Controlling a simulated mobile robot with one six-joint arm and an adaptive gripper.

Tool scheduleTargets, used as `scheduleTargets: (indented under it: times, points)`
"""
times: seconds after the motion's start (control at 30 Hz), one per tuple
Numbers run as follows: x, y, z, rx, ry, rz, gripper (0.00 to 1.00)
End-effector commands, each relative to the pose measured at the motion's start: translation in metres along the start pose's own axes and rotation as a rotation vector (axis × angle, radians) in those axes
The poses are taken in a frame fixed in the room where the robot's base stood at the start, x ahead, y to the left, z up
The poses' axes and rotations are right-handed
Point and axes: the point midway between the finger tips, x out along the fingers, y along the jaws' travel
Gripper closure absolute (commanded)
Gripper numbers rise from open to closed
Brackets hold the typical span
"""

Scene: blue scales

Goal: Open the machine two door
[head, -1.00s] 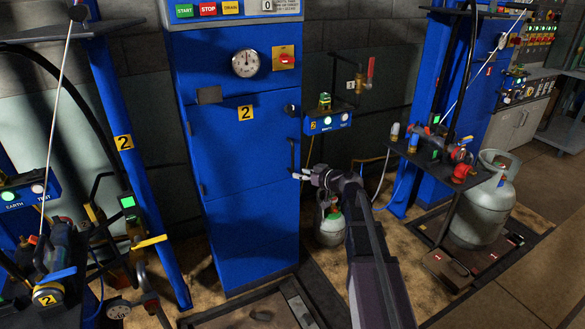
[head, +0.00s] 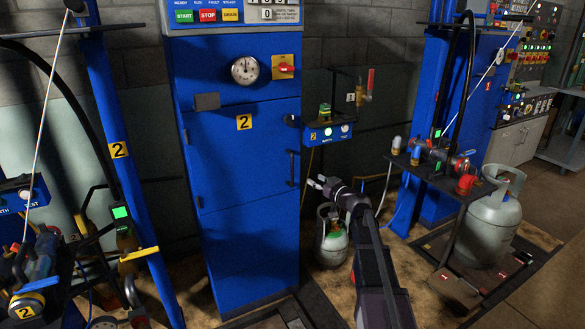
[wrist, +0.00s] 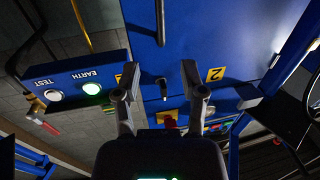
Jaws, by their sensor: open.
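The machine two door (head: 245,155) is the blue front of the tall cabinet, with a yellow "2" label (head: 244,122). It looks shut. Its black vertical handle (head: 292,168) is on the right edge; a dark bar that looks like this handle shows at the top of the upside-down wrist view (wrist: 160,20). My gripper (head: 315,184) is open and empty, just right of the handle and slightly lower in the head view. In the wrist view my gripper (wrist: 160,85) has its fingers spread, with a small black latch or lock (wrist: 162,88) between them.
A blue earth/test box (head: 328,133) is on the wall right of the cabinet. A small gas cylinder (head: 331,240) stands below my gripper. A larger grey cylinder (head: 495,215) and a black shelf (head: 450,180) are at the right. Blue posts and hoses crowd the left.

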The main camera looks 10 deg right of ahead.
Motion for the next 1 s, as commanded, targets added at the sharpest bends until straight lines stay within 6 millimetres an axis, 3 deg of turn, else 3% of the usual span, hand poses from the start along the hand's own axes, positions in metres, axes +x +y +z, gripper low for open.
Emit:
scheduleTargets:
  times: [0.27, 1.0]
  points:
    - [0.018, 0.001, 0.0, 0.0, 0.0, -0.002, 0.46]
    - [0.122, 0.0, 0.0, 0.0, -0.001, -0.002, 0.46]
